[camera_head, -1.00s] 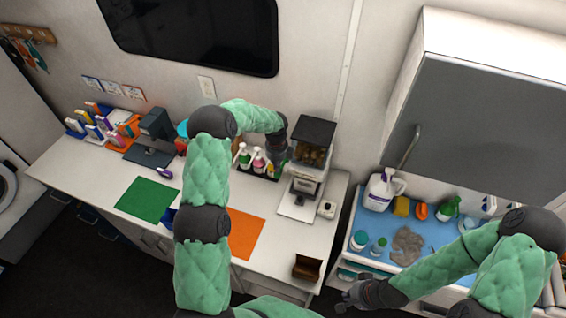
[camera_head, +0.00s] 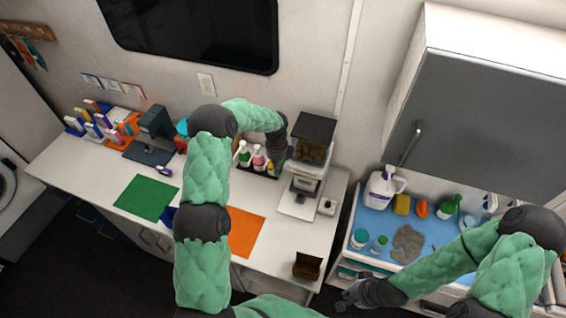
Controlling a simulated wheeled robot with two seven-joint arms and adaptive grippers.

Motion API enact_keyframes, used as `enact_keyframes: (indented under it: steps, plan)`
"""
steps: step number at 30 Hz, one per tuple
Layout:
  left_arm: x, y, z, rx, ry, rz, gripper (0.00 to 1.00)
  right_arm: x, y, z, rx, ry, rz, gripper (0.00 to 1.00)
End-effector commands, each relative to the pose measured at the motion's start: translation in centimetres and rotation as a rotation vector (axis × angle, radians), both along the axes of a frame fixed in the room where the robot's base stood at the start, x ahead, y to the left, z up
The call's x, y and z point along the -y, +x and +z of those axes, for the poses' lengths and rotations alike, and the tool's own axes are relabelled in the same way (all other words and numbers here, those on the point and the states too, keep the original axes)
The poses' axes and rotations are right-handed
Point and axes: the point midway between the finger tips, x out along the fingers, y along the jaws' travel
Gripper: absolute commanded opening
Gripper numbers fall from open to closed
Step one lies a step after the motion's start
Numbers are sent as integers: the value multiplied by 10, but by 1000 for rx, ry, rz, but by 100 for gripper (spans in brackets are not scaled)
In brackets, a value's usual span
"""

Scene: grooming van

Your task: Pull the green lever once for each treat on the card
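The treat dispenser (camera_head: 309,165) stands at the right end of the white counter, with a dark lid and brown treats behind its clear front. My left arm reaches over the counter. Its gripper (camera_head: 281,160) is at the dispenser's left side, and its fingers are too hidden to tell open from shut. I cannot make out the green lever; it may be behind my gripper. No card with treats can be clearly told; small picture cards (camera_head: 111,90) hang on the wall at the left. My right gripper (camera_head: 347,298) is low, in front of the blue-topped cart, its fingers unclear.
A green mat (camera_head: 146,198) and an orange mat (camera_head: 246,232) lie on the counter. A brown open box (camera_head: 307,266) sits at its front right corner. Several bottles (camera_head: 257,160) stand left of the dispenser. The blue cart top (camera_head: 388,225) holds a jug and a grey cloth.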

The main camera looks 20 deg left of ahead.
Motion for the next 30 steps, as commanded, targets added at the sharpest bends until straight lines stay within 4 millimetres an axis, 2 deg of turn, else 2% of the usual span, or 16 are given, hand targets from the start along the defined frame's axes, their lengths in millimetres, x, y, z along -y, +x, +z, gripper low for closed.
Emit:
enact_keyframes:
  steps: [30]
  plan:
    - [0, 0, -54, 0, 0, 0, 0, 0, 0, -39, 0, 0, 0, 0]
